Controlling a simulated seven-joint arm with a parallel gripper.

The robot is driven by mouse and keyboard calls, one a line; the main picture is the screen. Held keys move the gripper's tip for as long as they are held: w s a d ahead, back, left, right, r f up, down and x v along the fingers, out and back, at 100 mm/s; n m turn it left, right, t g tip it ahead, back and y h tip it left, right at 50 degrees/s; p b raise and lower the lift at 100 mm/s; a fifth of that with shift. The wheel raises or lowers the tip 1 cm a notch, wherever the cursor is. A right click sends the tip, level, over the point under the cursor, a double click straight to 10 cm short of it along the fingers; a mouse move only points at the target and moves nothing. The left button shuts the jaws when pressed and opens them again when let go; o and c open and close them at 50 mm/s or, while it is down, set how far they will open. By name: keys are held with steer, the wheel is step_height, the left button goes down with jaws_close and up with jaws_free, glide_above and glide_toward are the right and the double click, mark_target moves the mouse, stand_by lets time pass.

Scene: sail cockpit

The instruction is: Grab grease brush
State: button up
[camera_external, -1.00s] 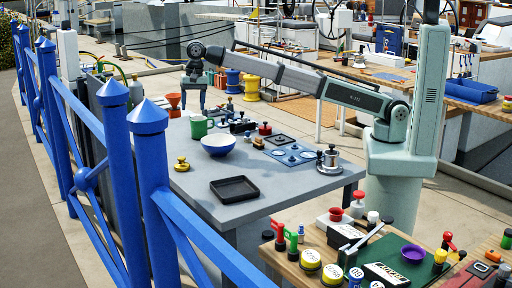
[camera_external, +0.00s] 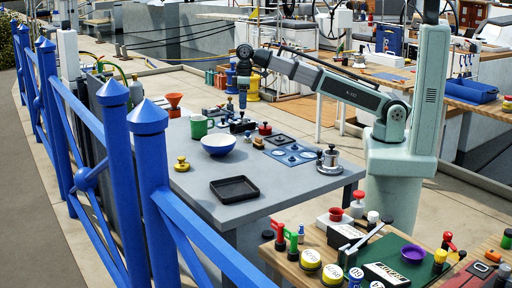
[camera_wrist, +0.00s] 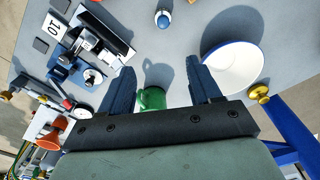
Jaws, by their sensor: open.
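I cannot surely pick out a grease brush among the small items on the grey table. A small upright item with a blue, pale-rimmed top (camera_wrist: 162,18) stands at the top middle of the wrist view; I cannot tell what it is. My gripper (camera_external: 243,102) hangs pointing down above the table's far part. In the wrist view my gripper (camera_wrist: 158,72) has its two dark fingers wide apart with nothing between the tips. A green mug (camera_wrist: 152,98) shows below, between the fingers, partly hidden by the gripper body.
A white-and-blue bowl (camera_external: 218,147) and a yellow knob (camera_external: 181,163) stand near the mug. Dark fittings (camera_wrist: 90,45) lie left in the wrist view. An orange funnel (camera_external: 174,101) stands at the back. A black tray (camera_external: 234,190) lies in front; bare grey tabletop surrounds it.

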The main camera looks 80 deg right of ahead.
steer(key=s+n, duration=0.1)
steer(key=n, duration=1.9)
glide_above(248, 136)
steer(key=d, duration=0.2)
steer(key=shift+g, duration=0.3)
step_height(248, 136, down, 9)
steer(key=shift+a+f, duration=0.1)
steer(key=shift+a, duration=0.05)
steer(key=shift+w+a+f, duration=0.1)
steer(key=shift+a+f, duration=0.1)
steer(key=shift+f, duration=1.15)
steer(key=shift+w+a+f, duration=0.1)
steer(key=shift+a+f, duration=0.1)
steer(key=shift+f, duration=1.1)
steer(key=shift+c, duration=0.2)
steer(key=c, duration=1.1)
